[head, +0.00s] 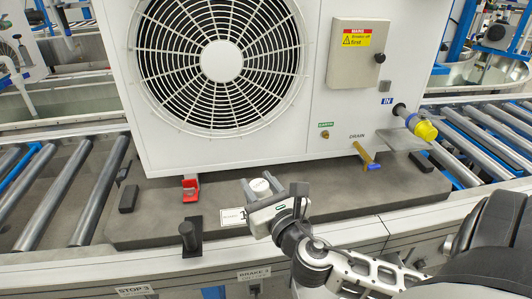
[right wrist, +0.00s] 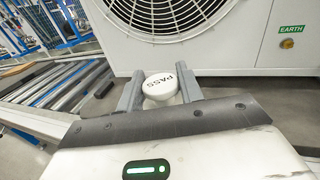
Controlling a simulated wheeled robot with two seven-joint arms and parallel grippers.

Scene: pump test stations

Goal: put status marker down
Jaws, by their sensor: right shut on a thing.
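The status marker (right wrist: 160,86) is a white round piece with the word PASS on its top. In the head view it shows as a small white disc (head: 260,186). My right gripper (head: 258,187) is shut on it, with one finger on each side in the right wrist view (right wrist: 158,90). The gripper is over the front part of the dark grey pallet (head: 400,190), in front of the white fan unit (head: 295,100). A white printed card (head: 232,217) lies on the pallet just left of the gripper. I cannot tell whether the marker touches the pallet. My left gripper is not in view.
A red bracket (head: 190,188) and a black post (head: 189,236) stand left of the gripper. A brass drain valve (head: 364,154) and a yellow-capped inlet (head: 420,126) stick out at right. Roller conveyors (head: 95,190) run on both sides. A front rail carries STOP and BRAKE labels.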

